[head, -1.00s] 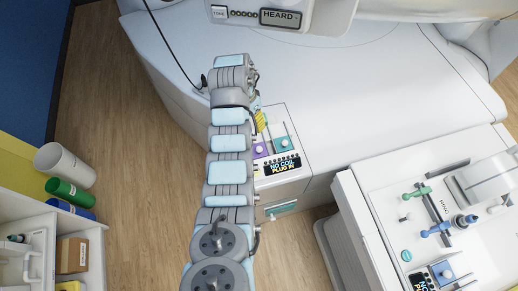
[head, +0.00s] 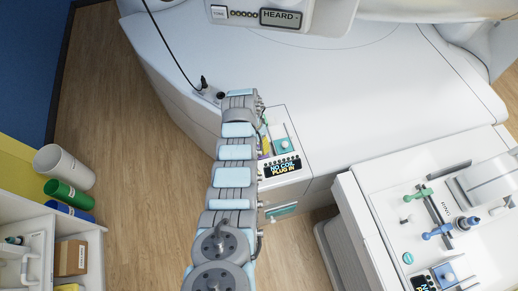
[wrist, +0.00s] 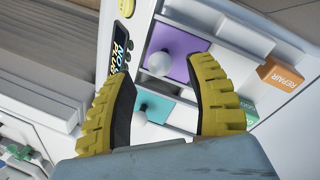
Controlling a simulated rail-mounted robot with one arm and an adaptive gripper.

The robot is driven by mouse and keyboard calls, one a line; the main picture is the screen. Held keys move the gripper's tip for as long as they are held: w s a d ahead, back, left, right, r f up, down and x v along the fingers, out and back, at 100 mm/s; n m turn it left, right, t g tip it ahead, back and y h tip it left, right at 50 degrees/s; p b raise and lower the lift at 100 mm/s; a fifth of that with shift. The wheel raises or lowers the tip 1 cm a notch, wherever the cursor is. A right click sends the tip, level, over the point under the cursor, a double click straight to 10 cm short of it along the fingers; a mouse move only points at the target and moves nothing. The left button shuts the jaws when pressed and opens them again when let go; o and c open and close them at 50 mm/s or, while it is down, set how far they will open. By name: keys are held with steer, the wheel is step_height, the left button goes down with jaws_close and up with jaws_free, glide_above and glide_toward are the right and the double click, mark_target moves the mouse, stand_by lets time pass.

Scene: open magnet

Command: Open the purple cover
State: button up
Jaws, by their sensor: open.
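The purple cover (wrist: 184,53) is a flat panel with a round white knob (wrist: 160,63), seen in the wrist view. It lies flat in its recess beside a teal cover (wrist: 153,106), which has its own white knob (wrist: 140,118). My gripper (wrist: 163,72) is open, its yellow fingers spread to either side of the purple cover's knob in the picture. I cannot tell the height between fingers and knob. In the head view the teal cover (head: 281,146) shows, while my arm hides most of the purple one.
A "NO COIL PLUG IN" display (head: 281,166) sits beside the covers. An orange REPAIR block (wrist: 281,74) stands on the purple cover's far side in the wrist view. A white cart (head: 385,215) with green and blue handles stands at right.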

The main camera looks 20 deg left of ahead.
mark_target(259, 149)
steer(key=shift+s+d+f, duration=0.1)
steer(key=shift+d+f, duration=0.05)
steer(key=shift+f, duration=0.65)
steer(key=shift+d+f, duration=0.15)
steer(key=shift+f, duration=0.6)
steer(key=shift+b, duration=0.35)
jaws_close()
